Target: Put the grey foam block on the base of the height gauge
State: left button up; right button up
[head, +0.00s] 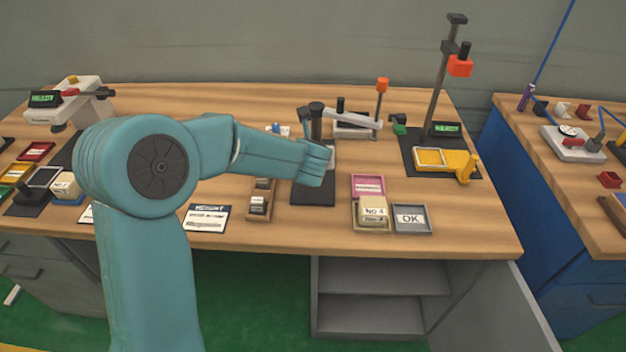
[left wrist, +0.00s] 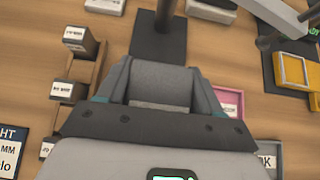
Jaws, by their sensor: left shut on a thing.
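My left gripper (left wrist: 162,92) is shut on the grey foam block (left wrist: 162,78), which sits between its two fingers in the left wrist view. A pale strip shows at the block's near edge. Just beyond it in that view is a dark base (left wrist: 150,42) with a black post (left wrist: 166,12). In the head view this dark base (head: 313,192) lies mid-table, with the post (head: 316,122) rising behind my left wrist, which hides the gripper and block. I cannot tell the block's height above the base. My right gripper is not in view.
A small wooden rack (head: 261,207) stands left of the base. A pink tray (head: 367,179) and a grey OK tray (head: 412,229) lie right. A tall stand (head: 443,95) with a red slider and yellow fixture (head: 458,163) is farther right. A height card (head: 206,218) lies front left.

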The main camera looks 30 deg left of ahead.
pick_arm(q)
notch_tip(320, 180, down, 2)
jog(key=shift+w+f, duration=0.15)
jog(key=shift+f, duration=0.05)
notch_tip(320, 180, down, 4)
jog(key=shift+r+b, duration=0.2)
jog(key=shift+b, duration=0.65)
jog(key=shift+f, duration=0.25)
jog(key=shift+r, duration=0.1)
jog(key=o, duration=1)
jog(key=shift+f, duration=0.2)
jog(key=shift+o, duration=0.2)
jog(key=shift+r, duration=0.1)
